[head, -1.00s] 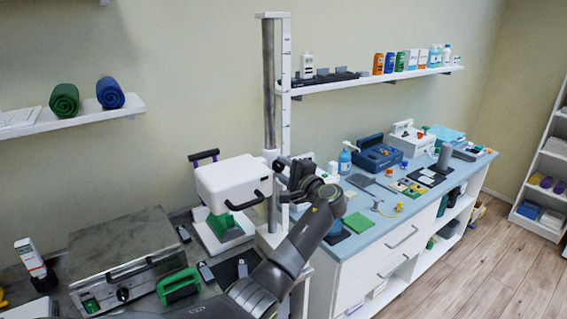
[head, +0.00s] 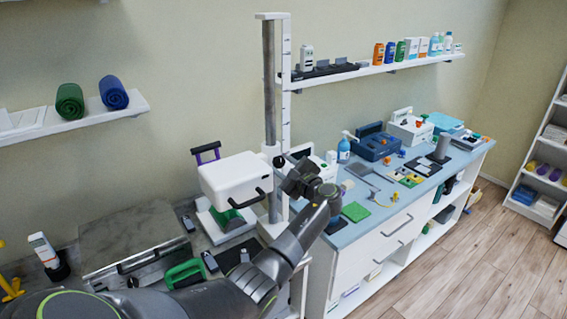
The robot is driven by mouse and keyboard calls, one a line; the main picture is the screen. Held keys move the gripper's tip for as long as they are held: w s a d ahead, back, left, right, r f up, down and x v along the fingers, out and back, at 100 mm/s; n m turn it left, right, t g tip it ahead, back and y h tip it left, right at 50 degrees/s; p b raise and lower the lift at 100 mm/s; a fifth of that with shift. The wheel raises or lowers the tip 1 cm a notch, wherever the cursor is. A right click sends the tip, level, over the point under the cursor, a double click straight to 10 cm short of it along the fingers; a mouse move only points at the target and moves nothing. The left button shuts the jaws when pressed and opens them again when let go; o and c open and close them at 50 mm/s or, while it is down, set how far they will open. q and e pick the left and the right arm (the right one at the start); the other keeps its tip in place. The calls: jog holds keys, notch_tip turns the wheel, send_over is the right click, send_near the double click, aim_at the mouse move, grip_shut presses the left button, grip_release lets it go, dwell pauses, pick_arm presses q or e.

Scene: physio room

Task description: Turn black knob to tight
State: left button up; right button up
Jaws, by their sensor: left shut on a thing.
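A white box-shaped head (head: 234,178) with a black handle is mounted on a tall metal column (head: 268,90) with a marked white scale beside it. The black knob (head: 279,161) is at the column's clamp, just right of the white head; it is small and largely covered by my gripper. My left gripper (head: 287,170) reaches in from below and is shut at the knob. Its fingertips are dark against the knob, so the exact contact and any tight marking cannot be seen. My right gripper is not in view.
A blue-topped counter (head: 375,222) with bottles, cases and small parts stands to the right. Wall shelves hold rolled towels (head: 70,102) and bottles. The wooden floor (head: 490,255) is clear.

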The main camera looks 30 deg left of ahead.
pick_arm(q)
jog(key=shift+f, duration=0.15)
dwell(0.3)
jog(key=o, duration=1)
jog(key=shift+d, duration=0.1)
jog(key=b+v, duration=0.6)
jog(key=v, duration=1.1)
jog(key=shift+s+d+b, duration=0.1)
jog(key=shift+d+b, duration=0.1)
jog(key=shift+b, duration=0.1)
